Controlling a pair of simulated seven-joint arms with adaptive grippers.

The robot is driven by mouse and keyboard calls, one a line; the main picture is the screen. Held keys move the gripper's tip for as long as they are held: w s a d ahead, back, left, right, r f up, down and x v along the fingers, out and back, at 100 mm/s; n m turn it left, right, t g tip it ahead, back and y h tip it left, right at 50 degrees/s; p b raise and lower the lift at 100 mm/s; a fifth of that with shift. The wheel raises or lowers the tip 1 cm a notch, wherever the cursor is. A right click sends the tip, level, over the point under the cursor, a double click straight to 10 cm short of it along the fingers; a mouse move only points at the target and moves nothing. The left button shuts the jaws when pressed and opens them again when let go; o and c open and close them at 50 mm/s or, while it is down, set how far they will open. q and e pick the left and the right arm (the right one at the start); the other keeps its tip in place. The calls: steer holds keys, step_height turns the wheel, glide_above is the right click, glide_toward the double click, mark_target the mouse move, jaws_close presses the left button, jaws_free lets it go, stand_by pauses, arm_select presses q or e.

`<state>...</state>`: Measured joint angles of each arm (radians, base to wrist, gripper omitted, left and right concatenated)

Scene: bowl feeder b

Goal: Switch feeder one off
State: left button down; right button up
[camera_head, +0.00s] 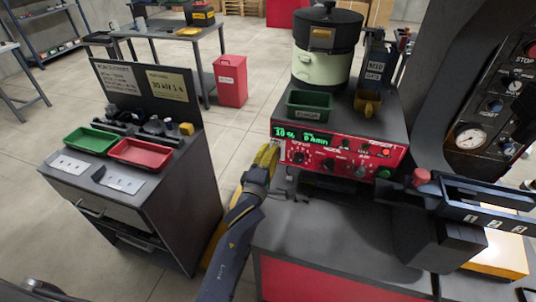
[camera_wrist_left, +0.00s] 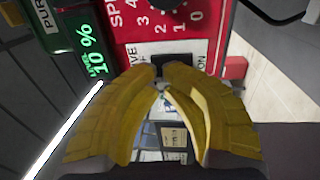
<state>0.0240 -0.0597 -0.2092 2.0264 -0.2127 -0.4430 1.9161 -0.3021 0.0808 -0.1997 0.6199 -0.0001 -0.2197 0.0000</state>
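The feeder's red control panel (camera_head: 345,154) faces me below the bowl feeder (camera_head: 324,66), with a green-lit display (camera_head: 297,133), knobs and buttons. In the left wrist view the panel (camera_wrist_left: 135,30) appears turned sideways, with a numbered dial (camera_wrist_left: 172,5) and a display reading 10 % (camera_wrist_left: 88,50). A dark switch (camera_wrist_left: 168,64) by an ON label sits just beyond my fingertips, partly hidden. My left gripper (camera_head: 270,152) is at the panel's left end. Its yellow fingers (camera_wrist_left: 160,78) are brought together with nothing seen between them. I cannot tell whether they touch the switch. My right gripper is not in view.
A green tray (camera_head: 309,104) and a yellow-brown cup (camera_head: 367,103) stand above the panel. A dark chute (camera_head: 485,193) is to the right. A cabinet with green (camera_head: 90,140) and red (camera_head: 141,152) trays stands left.

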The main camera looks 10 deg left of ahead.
arm_select(q)
steer(key=shift+r, duration=0.25)
steer(key=shift+w, duration=0.25)
stand_by(0.3)
steer(key=s+a+r, duration=0.1)
steer(key=s, duration=1.3)
steer(key=c, duration=2.1)
jaws_free()
steer(key=shift+a, duration=0.1)
steer(key=shift+c, duration=0.2)
